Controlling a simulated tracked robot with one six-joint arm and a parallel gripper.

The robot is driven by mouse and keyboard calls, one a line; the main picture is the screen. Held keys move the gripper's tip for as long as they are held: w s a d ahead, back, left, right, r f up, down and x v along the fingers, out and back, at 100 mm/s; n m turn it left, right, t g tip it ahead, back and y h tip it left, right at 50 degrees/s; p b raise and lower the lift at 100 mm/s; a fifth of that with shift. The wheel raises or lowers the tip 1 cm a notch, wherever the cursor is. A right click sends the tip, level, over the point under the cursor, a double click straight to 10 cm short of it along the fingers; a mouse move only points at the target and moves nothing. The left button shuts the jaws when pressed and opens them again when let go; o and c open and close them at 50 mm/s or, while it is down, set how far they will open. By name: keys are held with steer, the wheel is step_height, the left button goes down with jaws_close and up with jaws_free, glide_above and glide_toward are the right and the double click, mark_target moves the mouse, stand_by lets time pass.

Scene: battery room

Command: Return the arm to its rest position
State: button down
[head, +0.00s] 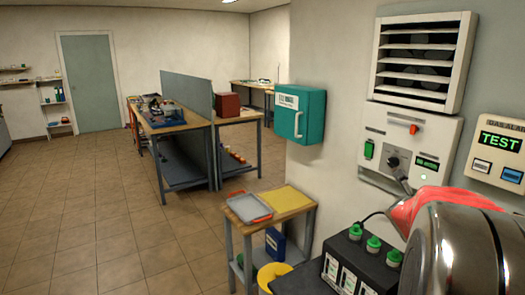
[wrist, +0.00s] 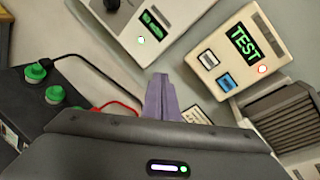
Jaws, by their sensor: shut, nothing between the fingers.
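My gripper (wrist: 160,98) shows in the wrist view as two grey-purple fingers, closed together with nothing between them. It points toward the wall with the control panel and the gas alarm, and I see no contact with either. In the head view my arm, with a red part and a shiny metal link, fills the lower right corner. It hides part of the wall and the bench there, and the fingers are hard to make out.
The panel (head: 376,131) with a rotary knob and the gas alarm (head: 502,140) reading TEST are on the wall. A black box (head: 342,248) with green terminals stands close by, with black and red cables. A small table (head: 308,206) and teal cabinet (head: 300,113) are left; open floor lies beyond.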

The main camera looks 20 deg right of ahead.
steer(key=w+a+f+n+t+y, duration=0.15)
steer(key=a+f+n+y, duration=0.25)
steer(key=a+n, duration=0.45)
steer(key=w+a+f+n+y, duration=0.2)
steer(key=a+f+n+y, duration=0.1)
steer(key=a+n, duration=0.55)
steer(key=w+a+f+n+t+y, duration=0.15)
steer(key=a+f+n+y, duration=0.25)
steer(key=a+n, duration=0.45)
steer(key=s+a+n+g+y, duration=0.1)
steer(key=s+a+n, duration=0.3)
steer(key=a, duration=0.5)
steer(key=s+a+n+g+y, duration=0.1)
steer(key=s+a+n, duration=0.4)
steer(key=a, duration=0.5)
steer(key=s+a+n+g+y, duration=0.1)
steer(key=s+a+n, duration=0.4)
steer(key=a+n, duration=0.3)
steer(key=shift+a+y, duration=0.3)
steer(key=shift+a, duration=0.85)
